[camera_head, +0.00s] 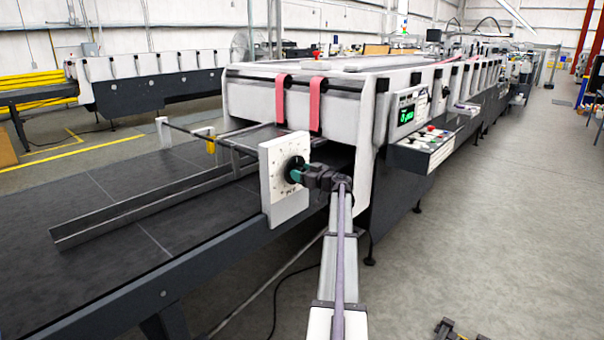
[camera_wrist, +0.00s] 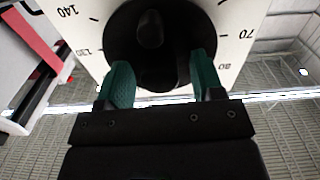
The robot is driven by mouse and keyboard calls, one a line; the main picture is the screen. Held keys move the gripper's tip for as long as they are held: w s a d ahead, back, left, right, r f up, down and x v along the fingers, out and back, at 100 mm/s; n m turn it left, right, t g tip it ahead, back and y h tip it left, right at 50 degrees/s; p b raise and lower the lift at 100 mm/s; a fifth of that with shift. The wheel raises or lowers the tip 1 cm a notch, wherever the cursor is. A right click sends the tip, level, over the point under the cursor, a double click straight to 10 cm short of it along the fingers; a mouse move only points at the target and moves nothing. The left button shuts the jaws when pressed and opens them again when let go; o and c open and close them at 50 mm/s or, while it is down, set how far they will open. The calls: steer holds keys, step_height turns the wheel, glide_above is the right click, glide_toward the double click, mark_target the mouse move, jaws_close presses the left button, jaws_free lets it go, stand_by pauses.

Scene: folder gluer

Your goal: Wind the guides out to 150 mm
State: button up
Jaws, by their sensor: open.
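The white dial plate (camera_head: 270,190) with a numbered scale stands upright at the near side of the feed table. Its round black knob (camera_head: 291,163) is partly hidden by my gripper (camera_head: 299,173). In the wrist view, the knob (camera_wrist: 150,45) has a raised grip, and the marks 140, 130, 70 and 80 show around it on the plate (camera_wrist: 236,25). My gripper (camera_wrist: 162,80) is open there, its teal fingers apart on either side of the knob's lower part; contact cannot be told. A long metal guide rail (camera_head: 150,207) lies along the dark table.
The dark feed table (camera_head: 110,260) runs to the left. Two red belts (camera_head: 281,100) hang over the machine's front. A control box with a green display (camera_head: 407,115) and a button tray (camera_head: 425,148) stand to the right. The floor (camera_head: 500,220) on the right is largely clear.

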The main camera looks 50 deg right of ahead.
steer(key=shift+c, duration=0.2)
steer(key=c, duration=0.9)
